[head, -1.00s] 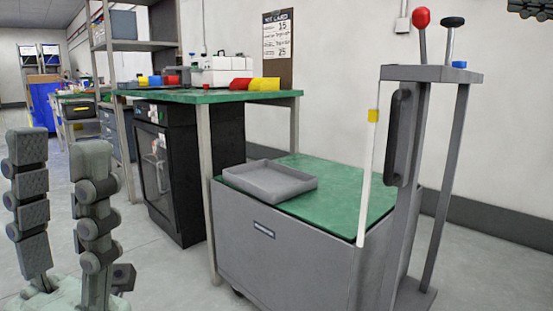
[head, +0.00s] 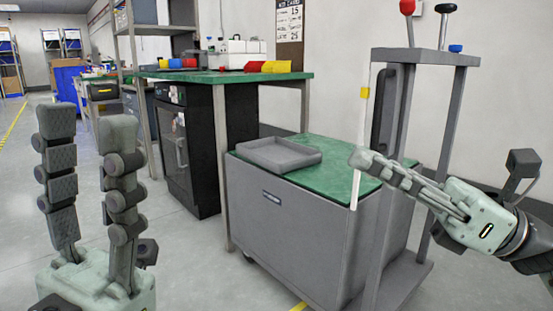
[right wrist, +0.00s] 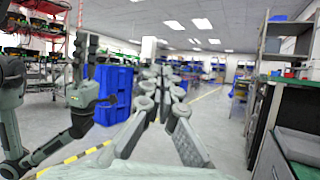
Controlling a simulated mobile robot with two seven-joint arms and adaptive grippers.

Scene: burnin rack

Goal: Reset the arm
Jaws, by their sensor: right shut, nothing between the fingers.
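My left gripper (head: 86,122) stands at the left of the head view with its two fingers pointing up. The fingers are apart and nothing is between them. My right gripper (head: 362,160) comes in from the right and points left, in front of the grey rack stand and above the cart. Its fingers are shut and empty. They also show in the right wrist view (right wrist: 166,82), reaching away over open floor. My left arm and gripper (right wrist: 82,92) show at the left of that view.
A grey cart (head: 295,225) with a green top carries an empty grey tray (head: 280,157). The grey stand (head: 425,56) has red, black and blue knobs. A green workbench (head: 220,76) stands behind. Blue bins (right wrist: 108,95) stand left of the aisle, whose floor is clear.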

